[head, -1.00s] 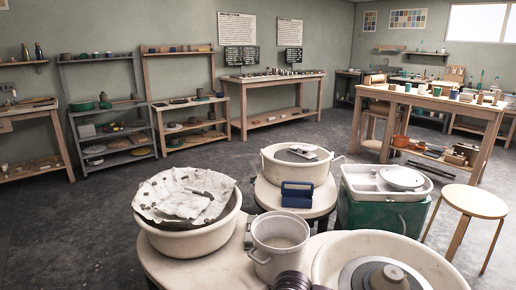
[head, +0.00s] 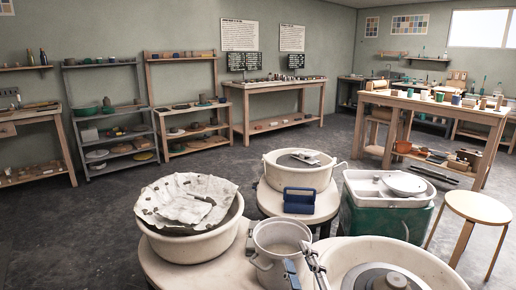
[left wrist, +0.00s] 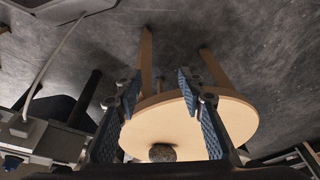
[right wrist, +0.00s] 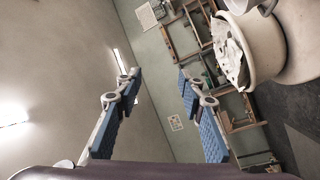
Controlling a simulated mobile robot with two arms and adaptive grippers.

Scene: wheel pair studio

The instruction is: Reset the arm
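My right gripper (head: 302,268) shows at the bottom of the head view, in front of the metal bucket and the near basin. In the right wrist view my right gripper (right wrist: 157,88) has its blue-padded fingers spread with nothing between them. It faces the wall and shelves, tilted. My left gripper is not in the head view. In the left wrist view my left gripper (left wrist: 158,95) has its fingers spread and empty. Beyond them is a round wooden stool (left wrist: 185,125) with a dark round lump (left wrist: 162,153) near its edge.
A cloth-covered basin (head: 190,240), a grey bucket (head: 280,245), a blue caddy (head: 300,201) and a large near basin (head: 420,262) crowd the front. A green tub (head: 385,215) and wooden stool (head: 478,207) stand right. Open floor lies left and behind.

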